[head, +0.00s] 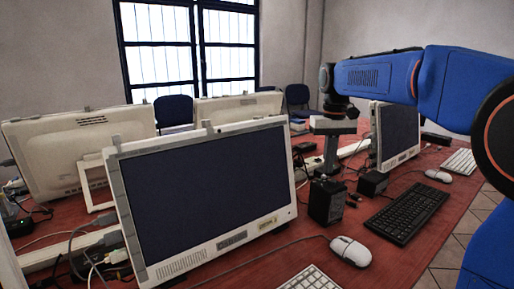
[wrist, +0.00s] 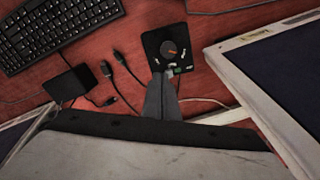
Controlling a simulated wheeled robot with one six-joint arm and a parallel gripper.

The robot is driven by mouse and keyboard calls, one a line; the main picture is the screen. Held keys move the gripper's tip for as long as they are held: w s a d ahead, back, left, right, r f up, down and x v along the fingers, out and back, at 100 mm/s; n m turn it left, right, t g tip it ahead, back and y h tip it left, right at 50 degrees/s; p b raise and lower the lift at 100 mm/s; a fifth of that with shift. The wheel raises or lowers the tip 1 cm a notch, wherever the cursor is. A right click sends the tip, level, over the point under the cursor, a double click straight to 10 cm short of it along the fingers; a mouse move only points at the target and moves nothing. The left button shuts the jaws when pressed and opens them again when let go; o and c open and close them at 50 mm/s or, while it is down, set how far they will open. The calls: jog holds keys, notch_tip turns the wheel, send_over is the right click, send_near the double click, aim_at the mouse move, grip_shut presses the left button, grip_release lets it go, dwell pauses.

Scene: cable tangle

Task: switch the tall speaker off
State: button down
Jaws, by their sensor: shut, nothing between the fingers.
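The tall speaker is a black box (head: 327,203) standing on the red table between the two monitors. In the wrist view I see the speaker from above (wrist: 156,42), with a round grey-brown disc and small pale marks on it. A small green spot shows near its lower edge, close to my fingertips. My gripper (head: 328,174) points down just over the speaker's top in the head view. In the wrist view its fingers (wrist: 163,76) are together and empty, with the tips overlapping the speaker's near edge. I cannot tell whether they touch it.
A shorter black box (head: 372,183) stands to the right, with loose cables between. A large monitor (head: 205,195) is close on the left and another (head: 396,135) at the right. A black keyboard (head: 406,213) and a white mouse (head: 350,251) lie in front.

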aim_at(317, 181)
jog(key=shift+f, duration=0.2)
jog(key=shift+r, duration=0.15)
dwell(0.3)
jog(key=shift+s+a, duration=0.35)
jog(key=shift+a, duration=0.25)
jog(key=shift+s+a, duration=0.3)
jog(key=shift+a, duration=0.35)
jog(key=shift+s+a, duration=0.35)
jog(key=shift+a, duration=0.25)
dwell(0.9)
jog(key=shift+r, duration=0.15)
jog(key=shift+w+d+r, duration=0.1)
jog(key=shift+r, duration=1.35)
jog(key=shift+d+r, duration=0.1)
jog(key=shift+r, duration=1.3)
